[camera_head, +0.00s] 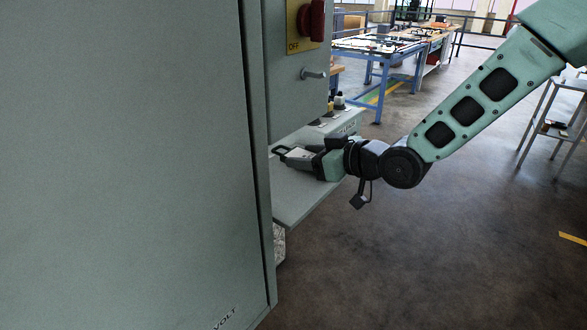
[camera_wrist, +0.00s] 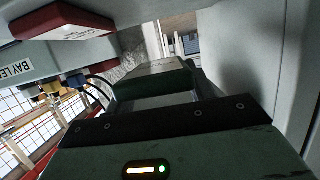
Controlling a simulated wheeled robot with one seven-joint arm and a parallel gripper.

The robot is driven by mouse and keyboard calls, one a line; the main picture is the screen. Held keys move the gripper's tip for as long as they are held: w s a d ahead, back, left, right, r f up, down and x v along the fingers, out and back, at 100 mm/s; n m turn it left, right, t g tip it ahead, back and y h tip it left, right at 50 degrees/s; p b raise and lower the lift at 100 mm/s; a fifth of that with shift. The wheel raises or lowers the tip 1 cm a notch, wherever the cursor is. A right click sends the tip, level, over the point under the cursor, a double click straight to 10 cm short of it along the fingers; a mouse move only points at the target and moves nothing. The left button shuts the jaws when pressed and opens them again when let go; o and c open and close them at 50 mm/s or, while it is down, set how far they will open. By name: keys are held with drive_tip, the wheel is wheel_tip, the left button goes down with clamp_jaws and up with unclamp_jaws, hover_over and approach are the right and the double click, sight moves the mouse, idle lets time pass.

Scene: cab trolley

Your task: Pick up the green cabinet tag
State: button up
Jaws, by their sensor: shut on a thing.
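The green cabinet tag (camera_wrist: 150,86) is a dark green block with a pale, lettered face, seen in the wrist view between my fingers. My gripper (camera_wrist: 155,96) is shut on it. In the head view, my gripper (camera_head: 289,153) reaches left over the grey shelf (camera_head: 300,204) at the cabinet's side. The tag's green body cannot be made out clearly there. Whether the tag still touches the shelf cannot be told.
A dark red block (camera_wrist: 62,20) with a white label is at upper left in the wrist view. The large grey cabinet (camera_head: 130,170) fills the head view's left. A red switch (camera_head: 312,20) and small bottles (camera_head: 339,100) are close by. Open floor (camera_head: 430,250) lies to the right.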

drive_tip(key=w+d, duration=0.3)
drive_tip(key=d, duration=0.4)
drive_tip(key=w+d, duration=0.3)
drive_tip(key=d, duration=0.4)
drive_tip(key=shift+w+d, duration=0.25)
drive_tip(key=shift+d, duration=0.15)
